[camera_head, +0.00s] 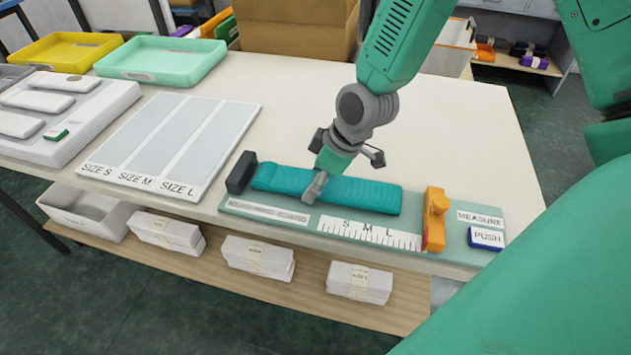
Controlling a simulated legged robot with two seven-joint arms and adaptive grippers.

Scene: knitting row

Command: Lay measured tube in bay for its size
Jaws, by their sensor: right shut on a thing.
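A teal knitted tube (360,194) lies lengthwise on the green measuring board (462,238), its left end by a dark end block (241,172). Its right end is roughly level with the L of the S-M-L scale (368,232), with a gap before the orange slider (435,218). My right gripper (316,186) comes down over the tube's left half and is shut on it. The board has a MEASURE label and a blue PUSH button (486,238). Left of it, a sheet holds empty bays SIZE S (137,128), SIZE M (173,135) and SIZE L (217,143). My left gripper is out of view.
Yellow (58,33) and mint (118,71) trays and a white fixture with pads (87,112) stand at the left. Banded white bundles (258,258) and an open bin (85,222) sit on the shelf below. The table behind the board is clear.

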